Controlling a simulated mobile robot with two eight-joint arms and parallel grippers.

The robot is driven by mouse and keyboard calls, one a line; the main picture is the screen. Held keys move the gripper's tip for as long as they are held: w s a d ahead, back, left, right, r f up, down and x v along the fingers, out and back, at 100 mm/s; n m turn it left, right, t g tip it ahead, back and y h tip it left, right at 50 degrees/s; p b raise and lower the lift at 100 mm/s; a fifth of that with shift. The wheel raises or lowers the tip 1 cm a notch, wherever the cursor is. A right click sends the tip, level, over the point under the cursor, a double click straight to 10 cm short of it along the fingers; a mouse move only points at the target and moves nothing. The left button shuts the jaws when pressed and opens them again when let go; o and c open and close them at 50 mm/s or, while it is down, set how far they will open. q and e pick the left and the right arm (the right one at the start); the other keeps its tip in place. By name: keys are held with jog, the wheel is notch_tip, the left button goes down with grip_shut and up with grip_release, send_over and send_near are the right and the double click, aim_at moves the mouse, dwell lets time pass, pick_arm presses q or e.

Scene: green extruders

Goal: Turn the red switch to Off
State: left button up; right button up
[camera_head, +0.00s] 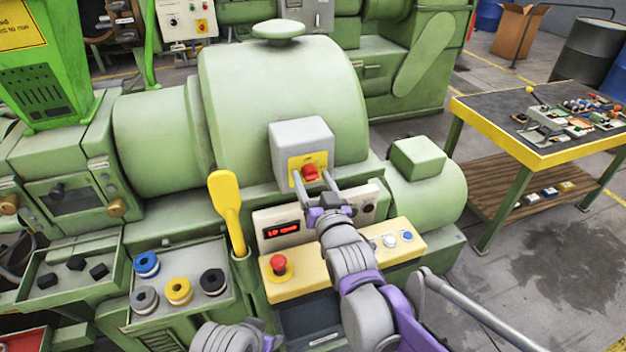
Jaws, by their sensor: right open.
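The red switch (310,172) sits on a yellow plate (294,163) on the front of a grey box (300,136), mounted on the green extruder. The lettering on the plate is too small to read. My right gripper (312,184) is open just in front of the switch, with its two fingers apart to either side and below the red knob. I cannot tell whether the fingers touch the knob. Part of my left arm shows at the bottom edge, but its gripper is not visible.
Below are a red digital display (282,230) and a beige panel (310,272) with a red mushroom button (278,264). A yellow-handled tool (228,205) stands upright left of the switch. A tray of coloured rings (195,255) lies left. A work table (530,140) stands right.

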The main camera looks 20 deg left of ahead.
grip_shut()
